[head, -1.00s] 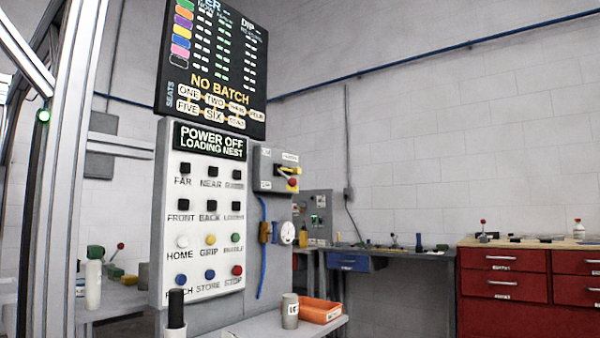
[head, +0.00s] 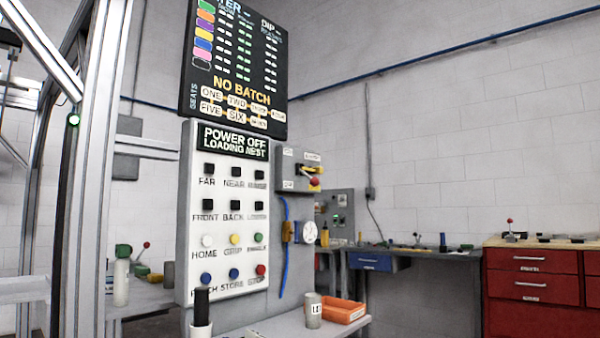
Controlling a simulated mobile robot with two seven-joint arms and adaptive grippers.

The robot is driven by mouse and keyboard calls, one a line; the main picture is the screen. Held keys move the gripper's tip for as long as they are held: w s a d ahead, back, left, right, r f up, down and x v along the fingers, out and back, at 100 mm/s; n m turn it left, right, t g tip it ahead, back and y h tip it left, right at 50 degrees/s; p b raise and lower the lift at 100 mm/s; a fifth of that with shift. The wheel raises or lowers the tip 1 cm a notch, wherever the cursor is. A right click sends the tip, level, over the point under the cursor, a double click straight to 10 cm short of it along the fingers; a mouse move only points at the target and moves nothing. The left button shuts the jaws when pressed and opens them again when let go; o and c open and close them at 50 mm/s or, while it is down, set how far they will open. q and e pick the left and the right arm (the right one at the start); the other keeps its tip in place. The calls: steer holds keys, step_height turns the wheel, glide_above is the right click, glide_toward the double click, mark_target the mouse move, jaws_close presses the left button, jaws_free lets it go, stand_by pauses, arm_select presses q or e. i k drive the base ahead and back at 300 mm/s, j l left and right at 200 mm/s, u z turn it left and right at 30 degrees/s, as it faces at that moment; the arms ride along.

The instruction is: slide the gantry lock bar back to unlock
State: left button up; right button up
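The gantry frame (head: 101,170) stands at the left, made of upright and slanted silver rails. I cannot pick out the lock bar among the rails. The control panel (head: 187,215) stands right of the frame, with black, white, yellow, green, blue and red buttons. Its small display (head: 232,141) reads "POWER OFF LOADING NEST". Neither of my grippers shows in the head view.
A sign board (head: 235,60) reading "NO BATCH" is above the panel. A grey switch box (head: 298,169) hangs beside it. A shelf in front holds a grey canister (head: 313,310) and an orange bin (head: 343,311). A red drawer cabinet (head: 530,280) stands far right.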

mark_target(317, 170)
steer(key=l+u, duration=0.15)
steer(key=u, duration=0.2)
steer(key=i+l+u, duration=0.1)
steer(key=u, duration=0.2)
steer(key=l+u, duration=0.2)
steer(key=u, duration=0.15)
steer(key=l+u, duration=0.2)
steer(key=l, duration=0.35)
steer(key=k+l+u, duration=0.25)
steer(key=l, duration=0.35)
steer(key=i, duration=0.1)
